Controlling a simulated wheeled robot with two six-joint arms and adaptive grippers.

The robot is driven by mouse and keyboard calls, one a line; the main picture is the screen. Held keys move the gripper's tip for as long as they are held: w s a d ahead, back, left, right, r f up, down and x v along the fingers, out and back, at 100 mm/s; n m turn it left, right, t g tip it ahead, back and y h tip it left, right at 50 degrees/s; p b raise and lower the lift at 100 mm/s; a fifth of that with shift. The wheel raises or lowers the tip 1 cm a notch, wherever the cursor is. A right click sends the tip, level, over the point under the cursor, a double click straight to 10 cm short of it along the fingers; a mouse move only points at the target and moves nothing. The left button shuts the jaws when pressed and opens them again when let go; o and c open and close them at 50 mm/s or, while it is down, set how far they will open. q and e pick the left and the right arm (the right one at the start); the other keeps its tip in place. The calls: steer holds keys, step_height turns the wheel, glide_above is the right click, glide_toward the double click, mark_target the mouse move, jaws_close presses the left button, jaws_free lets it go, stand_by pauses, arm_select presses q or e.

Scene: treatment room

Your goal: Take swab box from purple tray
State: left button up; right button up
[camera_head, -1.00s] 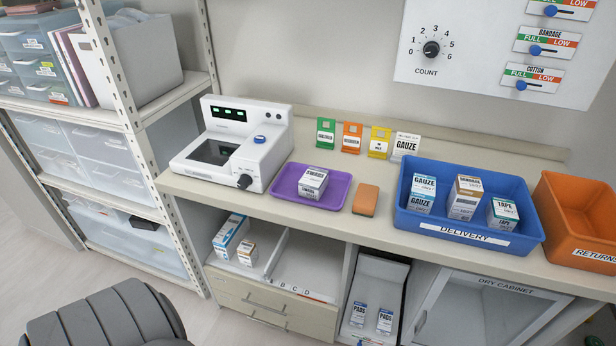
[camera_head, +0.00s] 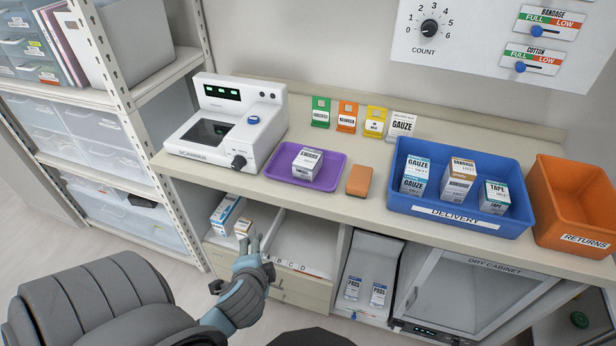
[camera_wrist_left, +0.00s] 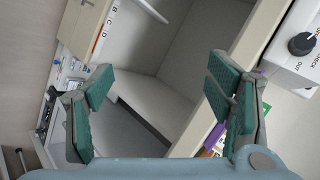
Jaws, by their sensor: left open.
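The swab box (camera_head: 307,163), a small white and grey carton, sits on the purple tray (camera_head: 330,179) on the counter, right of the scanner. Its label is too small to read surely. My left gripper (camera_head: 256,245) is open and empty in the head view, below and in front of the counter edge, lower left of the tray. In the left wrist view its two green-padded fingers (camera_wrist_left: 166,95) stand wide apart with nothing between them. A sliver of purple, likely the tray edge (camera_wrist_left: 215,138), shows beside the right finger there. My right gripper is not in view.
A white scanner (camera_head: 222,125) stands left of the tray. An orange sponge-like block (camera_head: 360,180) lies right of it. The blue delivery tray (camera_head: 455,215) and orange returns bin (camera_head: 572,215) are farther right. Small colored label stands (camera_head: 346,117) are behind. Shelf compartments lie below the counter.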

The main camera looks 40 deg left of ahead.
arm_select(q)
steer(key=w+a+r+m+t+y, duration=0.3)
steer(key=w+a+r+m+t, duration=0.2)
steer(key=w+r+m, duration=0.3)
steer(key=m+t+h, duration=0.5)
steer(key=m, duration=1.3)
glide_toward(308, 158)
steer(key=b+x, duration=0.1)
steer(key=x, duration=0.9)
steer(key=shift+w+a+f+b, duration=0.1)
steer(key=shift+w+f+b, duration=0.1)
steer(key=shift+b, duration=0.1)
steer(key=shift+s, duration=0.15)
steer(key=c, duration=1.3)
steer(key=shift+o, duration=0.2)
steer(key=shift+r, duration=0.15)
